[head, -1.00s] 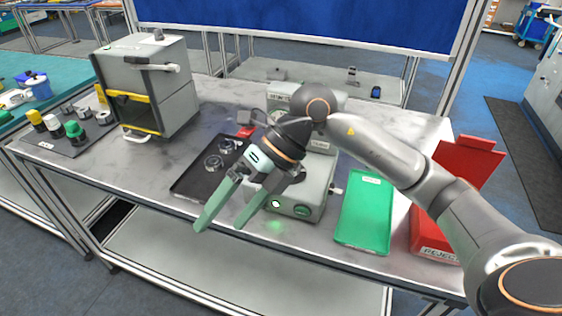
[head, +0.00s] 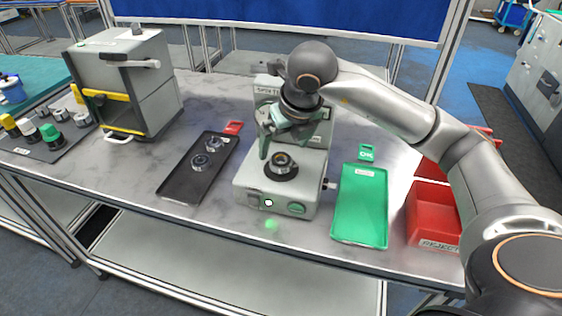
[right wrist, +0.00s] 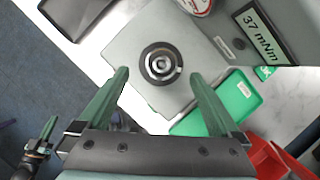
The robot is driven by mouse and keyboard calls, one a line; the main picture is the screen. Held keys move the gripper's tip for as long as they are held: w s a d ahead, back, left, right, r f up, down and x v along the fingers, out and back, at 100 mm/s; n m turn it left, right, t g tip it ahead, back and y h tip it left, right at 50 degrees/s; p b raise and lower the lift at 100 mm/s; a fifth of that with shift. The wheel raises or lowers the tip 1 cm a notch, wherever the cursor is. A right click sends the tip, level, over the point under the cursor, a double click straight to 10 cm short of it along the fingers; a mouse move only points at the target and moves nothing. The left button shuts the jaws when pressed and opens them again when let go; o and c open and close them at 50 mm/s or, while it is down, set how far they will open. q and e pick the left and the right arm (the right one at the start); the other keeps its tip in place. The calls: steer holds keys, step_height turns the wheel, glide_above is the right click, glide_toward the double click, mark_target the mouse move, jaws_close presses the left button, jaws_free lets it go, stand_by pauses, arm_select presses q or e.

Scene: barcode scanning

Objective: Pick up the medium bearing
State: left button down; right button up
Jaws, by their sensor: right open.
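A ring-shaped bearing (head: 281,161) sits on the dark round mount on top of the grey test machine (head: 256,184). It also shows in the right wrist view (right wrist: 160,63). Two more bearings, a front one (head: 201,162) and a back one (head: 216,144), lie on the black tray (head: 175,192). I cannot tell for sure which one is the medium bearing. My right gripper (head: 285,141) is open and points down above the machine's bearing. In the right wrist view its fingers (right wrist: 160,76) lie either side of the bearing without touching it. What seems to be my left gripper (right wrist: 42,142) shows small at lower left.
The machine's display (right wrist: 264,27) reads 37 mNm. A green tray (head: 361,222) and a red reject bin (head: 433,213) stand to the machine's right. A grey cabinet (head: 160,85) stands at the left. Bare table lies between cabinet and black tray.

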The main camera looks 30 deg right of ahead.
mark_target(281, 162)
steer(key=x, duration=0.5)
steer(key=shift+s+d+f+p, duration=0.1)
steer(key=shift+s+f+p, duration=0.05)
steer(key=shift+s+p, duration=0.2)
steer(key=shift+c, duration=0.3)
jaws_close()
